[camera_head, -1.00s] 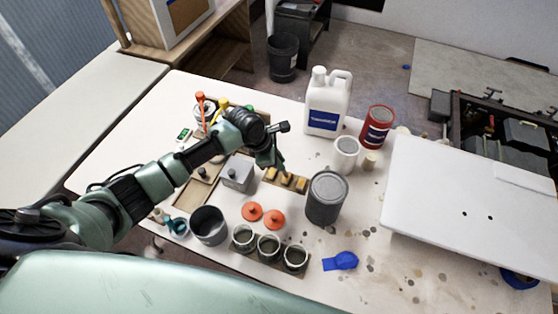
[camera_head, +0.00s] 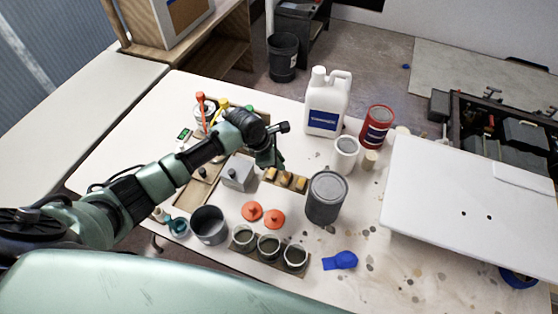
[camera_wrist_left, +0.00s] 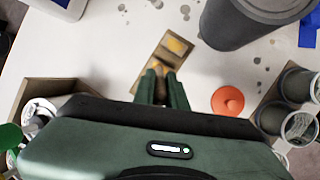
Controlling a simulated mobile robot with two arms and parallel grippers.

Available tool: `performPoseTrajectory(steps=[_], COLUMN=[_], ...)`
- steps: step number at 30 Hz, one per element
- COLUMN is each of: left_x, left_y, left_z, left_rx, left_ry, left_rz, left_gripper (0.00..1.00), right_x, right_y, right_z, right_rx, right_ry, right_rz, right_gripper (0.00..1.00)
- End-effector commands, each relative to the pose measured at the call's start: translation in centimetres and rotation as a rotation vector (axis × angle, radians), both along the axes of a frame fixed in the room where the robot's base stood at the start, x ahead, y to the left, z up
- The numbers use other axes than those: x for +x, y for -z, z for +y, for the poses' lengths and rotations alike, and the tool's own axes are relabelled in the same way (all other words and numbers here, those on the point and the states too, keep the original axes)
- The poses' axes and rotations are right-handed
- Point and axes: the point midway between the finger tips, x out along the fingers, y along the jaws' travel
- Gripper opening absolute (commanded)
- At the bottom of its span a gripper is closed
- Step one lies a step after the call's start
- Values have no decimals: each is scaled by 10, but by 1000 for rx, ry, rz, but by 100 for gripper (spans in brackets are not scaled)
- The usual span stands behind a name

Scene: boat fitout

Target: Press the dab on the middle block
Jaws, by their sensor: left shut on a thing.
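Three small blocks with yellow tops sit in a row on a brown strip (camera_wrist_left: 145,80) on the table. The middle block (camera_head: 286,178) stands between the other two. My left gripper (camera_head: 279,167) points down just behind the middle block, close to its top; I cannot tell whether it touches. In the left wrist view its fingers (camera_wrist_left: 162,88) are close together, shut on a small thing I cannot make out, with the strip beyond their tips. A dab cannot be made out apart from the yellow tops. My right gripper is not in view.
A dark grey can (camera_head: 325,198) stands right of the strip, a grey box (camera_head: 238,174) left of it. Two orange lids (camera_head: 273,218) and several small cups (camera_head: 268,246) lie in front. A white jug (camera_head: 327,105) and red can (camera_head: 376,127) stand behind.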

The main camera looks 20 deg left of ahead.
Motion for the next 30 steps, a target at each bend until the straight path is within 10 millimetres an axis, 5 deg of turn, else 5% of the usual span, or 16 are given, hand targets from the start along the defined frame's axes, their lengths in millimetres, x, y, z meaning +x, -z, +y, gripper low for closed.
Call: performPoseTrajectory(steps=[30], left_x=[-3], left_y=[4], left_z=[0], left_rx=[3], left_ry=[0], left_rz=[10], left_gripper=[0], right_x=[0], right_y=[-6], right_z=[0], right_rx=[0], right_ry=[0], right_rz=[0], right_gripper=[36])
